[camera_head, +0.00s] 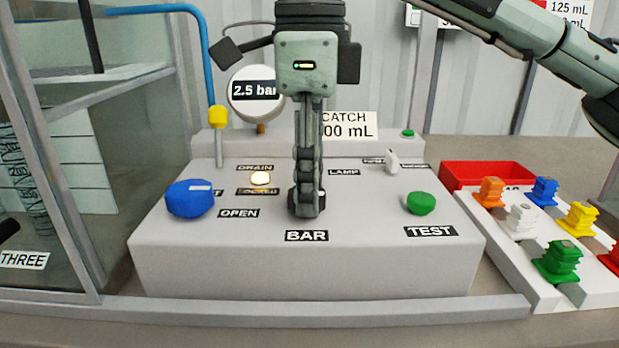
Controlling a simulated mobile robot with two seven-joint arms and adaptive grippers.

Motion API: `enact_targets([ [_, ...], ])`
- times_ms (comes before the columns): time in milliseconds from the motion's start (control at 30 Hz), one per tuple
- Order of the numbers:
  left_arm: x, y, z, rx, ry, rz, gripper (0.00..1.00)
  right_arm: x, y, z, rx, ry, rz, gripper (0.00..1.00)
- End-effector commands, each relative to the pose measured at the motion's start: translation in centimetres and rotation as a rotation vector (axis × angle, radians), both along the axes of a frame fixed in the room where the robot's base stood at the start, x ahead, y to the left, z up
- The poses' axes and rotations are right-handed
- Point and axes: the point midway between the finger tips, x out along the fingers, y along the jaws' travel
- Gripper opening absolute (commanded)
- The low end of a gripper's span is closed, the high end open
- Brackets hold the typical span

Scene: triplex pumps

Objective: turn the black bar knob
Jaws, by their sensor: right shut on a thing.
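My right gripper (306,204) points straight down onto the grey control panel (300,268), just behind the BAR label (306,236). Its fingers are close together and shut on the black bar knob. The knob is almost wholly hidden by the fingers and dark fingertips, so I cannot tell which way its bar points. My left gripper is not in view.
A blue knob (190,199) and a lit lamp (260,178) sit left of the gripper. A green TEST knob (420,203) and a white toggle (392,162) are on the right. A gauge (255,94) stands behind. Coloured knobs on a rack (518,284) are at the right.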

Motion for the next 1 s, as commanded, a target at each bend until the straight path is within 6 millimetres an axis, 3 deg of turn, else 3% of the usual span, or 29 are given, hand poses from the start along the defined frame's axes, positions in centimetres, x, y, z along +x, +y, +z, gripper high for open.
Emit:
enact_targets([
  [1000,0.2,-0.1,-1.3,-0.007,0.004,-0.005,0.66,0.4,0.1,0.2,0.001,-0.002,0.964,0.08],
])
